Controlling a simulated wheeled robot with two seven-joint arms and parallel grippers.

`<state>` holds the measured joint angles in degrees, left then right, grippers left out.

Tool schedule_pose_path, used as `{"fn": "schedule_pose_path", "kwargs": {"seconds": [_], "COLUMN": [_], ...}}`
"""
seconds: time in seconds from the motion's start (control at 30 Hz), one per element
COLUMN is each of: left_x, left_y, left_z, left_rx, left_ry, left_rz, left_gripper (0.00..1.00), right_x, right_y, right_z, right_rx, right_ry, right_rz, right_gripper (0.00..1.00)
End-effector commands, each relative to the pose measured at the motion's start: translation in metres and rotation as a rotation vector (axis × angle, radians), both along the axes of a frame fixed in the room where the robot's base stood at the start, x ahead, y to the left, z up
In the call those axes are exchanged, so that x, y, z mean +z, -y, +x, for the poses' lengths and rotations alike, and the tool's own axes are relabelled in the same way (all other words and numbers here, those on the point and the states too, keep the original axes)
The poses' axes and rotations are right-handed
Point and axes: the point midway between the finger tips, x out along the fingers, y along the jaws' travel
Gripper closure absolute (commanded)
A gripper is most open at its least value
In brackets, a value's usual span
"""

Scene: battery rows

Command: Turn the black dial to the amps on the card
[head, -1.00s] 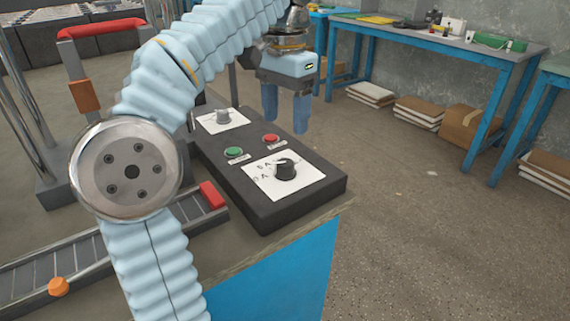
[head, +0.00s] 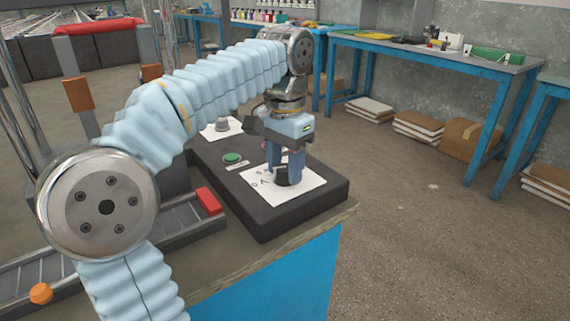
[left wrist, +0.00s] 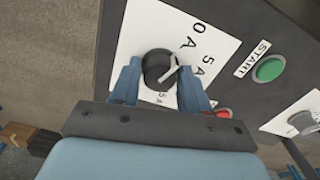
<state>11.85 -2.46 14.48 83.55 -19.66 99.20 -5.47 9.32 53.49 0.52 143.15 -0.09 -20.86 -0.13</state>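The black dial (head: 283,181) stands on a white plate (head: 312,187) at the near end of a dark control box. In the left wrist view the black dial (left wrist: 157,68) has a light pointer towards the upper right, roughly at a "5 A" mark. "0 A" and another "5 A" also show; some marks may be partly hidden. My left gripper (head: 285,166) points down over the dial. In the left wrist view its fingers (left wrist: 158,84) stand on both sides of the dial, very close to it; I cannot tell whether they press on it. My right gripper is out of view.
A rail with a red end block (head: 208,201) lies to the left. The bench edge is close in front of the box.

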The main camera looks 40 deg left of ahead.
Motion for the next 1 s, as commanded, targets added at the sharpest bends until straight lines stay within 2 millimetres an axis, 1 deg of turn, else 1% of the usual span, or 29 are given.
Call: {"fn": "schedule_pose_path", "kwargs": {"seconds": [0.03, 0.2, 0.23, 0.47, 0.63, 0.87, 1.0], "left_x": [0.000, 0.000, 0.000, 0.001, 0.002, 0.004, 0.004], "left_y": [0.000, 0.000, 0.000, 0.000, 0.000, 0.000, 0.000], "left_z": [0.000, 0.000, 0.000, 0.000, 0.000, 0.000, 0.000], "left_rx": [0.000, 0.000, 0.000, -0.021, -0.087, -0.260, -0.393], "left_ry": [0.000, 0.000, 0.000, -0.001, -0.002, -0.002, -0.002], "left_rz": [0.000, 0.000, 0.000, 0.000, 0.000, 0.000, 0.000], "left_gripper": [0.62, 0.89, 0.91, 0.91, 0.91, 0.91, 0.91], "right_x": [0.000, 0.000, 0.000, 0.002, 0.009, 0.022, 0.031], "right_y": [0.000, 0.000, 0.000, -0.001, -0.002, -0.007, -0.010], "right_z": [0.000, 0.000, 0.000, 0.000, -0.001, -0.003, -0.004], "right_rx": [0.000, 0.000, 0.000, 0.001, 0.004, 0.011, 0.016], "right_ry": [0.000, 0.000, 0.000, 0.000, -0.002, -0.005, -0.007], "right_rz": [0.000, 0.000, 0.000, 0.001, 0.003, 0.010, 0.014], "right_gripper": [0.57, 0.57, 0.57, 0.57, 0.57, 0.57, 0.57]}}
